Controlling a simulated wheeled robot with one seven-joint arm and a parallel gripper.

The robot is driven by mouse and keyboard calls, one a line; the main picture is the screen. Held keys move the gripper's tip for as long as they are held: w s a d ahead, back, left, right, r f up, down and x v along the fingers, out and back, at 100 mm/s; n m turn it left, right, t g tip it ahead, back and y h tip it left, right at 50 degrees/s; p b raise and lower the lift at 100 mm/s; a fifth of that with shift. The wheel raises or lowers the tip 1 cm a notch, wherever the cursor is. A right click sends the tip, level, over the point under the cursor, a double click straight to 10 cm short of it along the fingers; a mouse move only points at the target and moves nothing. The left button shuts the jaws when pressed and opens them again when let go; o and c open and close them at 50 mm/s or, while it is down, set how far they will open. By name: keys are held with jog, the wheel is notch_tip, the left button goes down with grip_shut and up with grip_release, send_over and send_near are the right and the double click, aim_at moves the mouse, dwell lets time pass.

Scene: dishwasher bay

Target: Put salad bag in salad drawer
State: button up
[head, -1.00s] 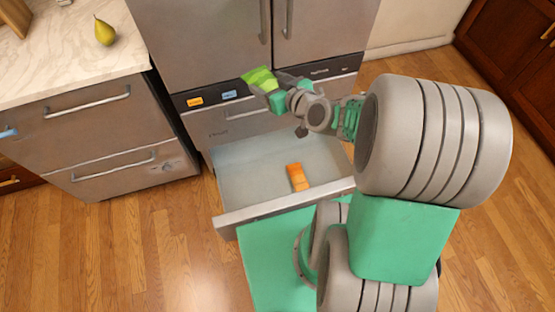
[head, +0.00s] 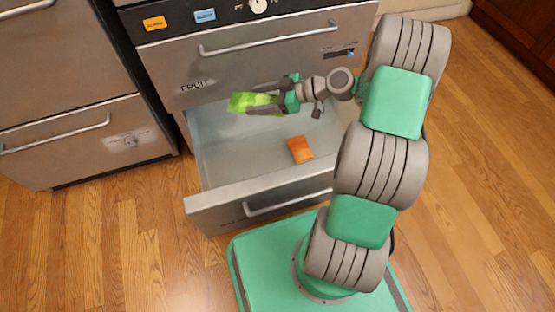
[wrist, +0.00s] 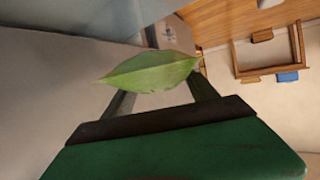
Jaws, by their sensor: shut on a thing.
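The salad bag (head: 243,101) is bright green and shows in the head view over the left part of the open bottom drawer (head: 226,164). My gripper (head: 266,104) is shut on it and holds it from the right. The wrist view shows the green bag (wrist: 150,72) end-on between the fingers of my gripper (wrist: 160,92). The bag appears to be above the drawer floor; the exact height is hard to tell. An orange packet (head: 300,149) lies in the drawer, right of the middle.
A shut drawer marked FRUIT (head: 192,88) is directly above the open one. A grey cabinet (head: 75,135) stands at the left. Wooden floor (head: 120,230) is clear in front.

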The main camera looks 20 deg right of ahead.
jog(key=a+f+n+g+b, duration=0.1)
jog(key=a+f+g, duration=0.1)
jog(key=f, duration=0.9)
jog(key=s+a+f+n+g+y+b, duration=0.1)
jog(key=a+f, duration=0.4)
jog(key=f, duration=0.7)
jog(key=a+f+n+g+b, duration=0.3)
jog(key=a+f, duration=0.1)
jog(key=f, duration=0.7)
jog(key=shift+s+f, duration=0.15)
jog(key=shift+f, duration=0.05)
jog(key=shift+r, duration=0.2)
jog(key=o, duration=1.6)
jog(key=shift+f, duration=0.2)
jog(key=shift+r, duration=0.1)
